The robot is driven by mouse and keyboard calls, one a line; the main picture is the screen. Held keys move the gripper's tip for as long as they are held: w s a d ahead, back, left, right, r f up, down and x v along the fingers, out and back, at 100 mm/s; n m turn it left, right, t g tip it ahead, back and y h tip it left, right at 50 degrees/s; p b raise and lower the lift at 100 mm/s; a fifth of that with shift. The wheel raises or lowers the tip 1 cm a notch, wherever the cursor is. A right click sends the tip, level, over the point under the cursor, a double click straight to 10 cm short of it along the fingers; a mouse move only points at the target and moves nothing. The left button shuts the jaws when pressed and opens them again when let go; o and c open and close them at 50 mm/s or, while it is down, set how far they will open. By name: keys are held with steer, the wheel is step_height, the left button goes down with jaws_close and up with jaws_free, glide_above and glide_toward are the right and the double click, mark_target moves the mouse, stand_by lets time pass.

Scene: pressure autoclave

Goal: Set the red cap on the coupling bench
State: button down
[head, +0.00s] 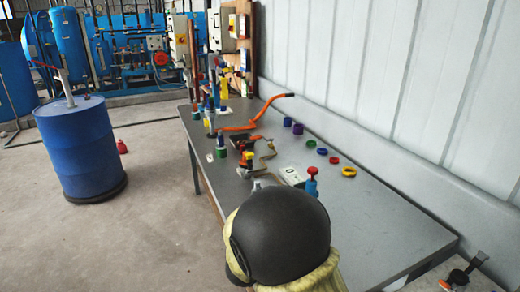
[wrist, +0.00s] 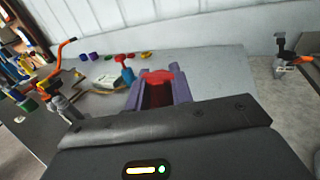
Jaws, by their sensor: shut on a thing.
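The red cap (wrist: 158,76) is between the two purple fingers of my gripper (wrist: 158,84) in the wrist view, and the gripper is shut on it. The grey coupling bench (head: 375,225) runs along the wall in the head view, and its bare top also shows in the wrist view (wrist: 215,68). The held cap appears over the bench top, but I cannot tell its height. In the head view, my black, rounded arm part hides the gripper and cap.
A blue fitting with a red top (head: 312,186) stands beside a white labelled box (head: 290,175). Loose rings, including a red one (head: 334,160) and a yellow one (head: 349,171), lie near the wall. An orange lever (head: 262,112) and fittings fill the far end. The near right top is clear.

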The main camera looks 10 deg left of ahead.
steer(key=shift+f, duration=3.1)
steer(key=shift+f+b, duration=0.35)
steer(key=shift+f, duration=1.5)
steer(key=shift+f, duration=0.15)
steer(key=shift+f, duration=0.1)
steer(key=c, duration=1.2)
jaws_free()
steer(key=shift+c, duration=0.2)
